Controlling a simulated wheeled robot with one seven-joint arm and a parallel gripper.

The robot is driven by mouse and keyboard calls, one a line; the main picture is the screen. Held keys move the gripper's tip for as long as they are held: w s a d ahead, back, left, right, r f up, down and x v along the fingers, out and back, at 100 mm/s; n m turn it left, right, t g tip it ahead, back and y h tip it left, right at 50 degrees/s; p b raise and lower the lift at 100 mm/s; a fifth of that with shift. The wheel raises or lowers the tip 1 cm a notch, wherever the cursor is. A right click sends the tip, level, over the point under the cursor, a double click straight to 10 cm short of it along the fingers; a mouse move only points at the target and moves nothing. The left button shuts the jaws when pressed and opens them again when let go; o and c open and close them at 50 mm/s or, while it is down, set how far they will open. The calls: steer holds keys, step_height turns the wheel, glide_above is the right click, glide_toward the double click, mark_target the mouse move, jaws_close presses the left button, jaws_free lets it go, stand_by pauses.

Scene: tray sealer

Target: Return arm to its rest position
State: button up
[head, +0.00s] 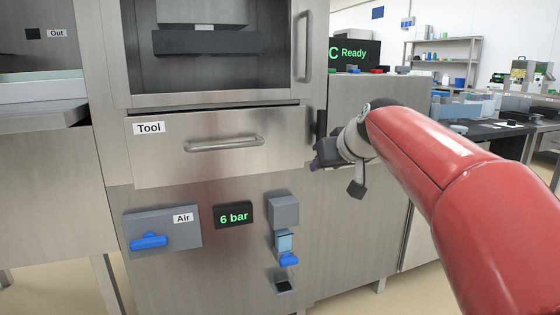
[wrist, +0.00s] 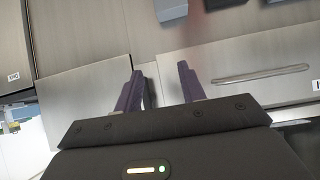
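My red arm (head: 440,165) reaches in from the right in the head view, and its wrist is in front of the right edge of the tray sealer (head: 160,235). My gripper (head: 316,163) is beside the right end of the Tool drawer (head: 190,163). In the wrist view my gripper (wrist: 160,82) shows two dark fingers standing apart with nothing between them. The drawer handle (head: 225,144) is left of the gripper in the head view and also shows in the wrist view (wrist: 260,75). The gripper is clear of this handle.
Below the drawer are the Air panel with a blue valve handle (head: 149,241), a 6 bar display (head: 233,214) and a small filter unit (head: 284,242). A vertical door handle (head: 304,46) sticks out above. A dark bench (head: 490,130) stands at the right.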

steer(key=s+d+f+m+g+h, duration=0.1)
steer(key=s+f+g, duration=0.1)
steer(key=s+f, duration=0.75)
steer(key=s+f+m+g+h, duration=0.1)
steer(key=s+f, duration=0.5)
steer(key=s, duration=0.6)
steer(key=s+d+f+m+g+h, duration=0.1)
steer(key=s+f+g, duration=0.1)
steer(key=s+f, duration=0.65)
step_height(320, 180, up, 14)
steer(key=s+p, duration=0.1)
steer(key=p, duration=1.1)
steer(key=shift+r+p, duration=0.25)
steer(key=shift+p, duration=0.1)
steer(key=shift+c, duration=0.4)
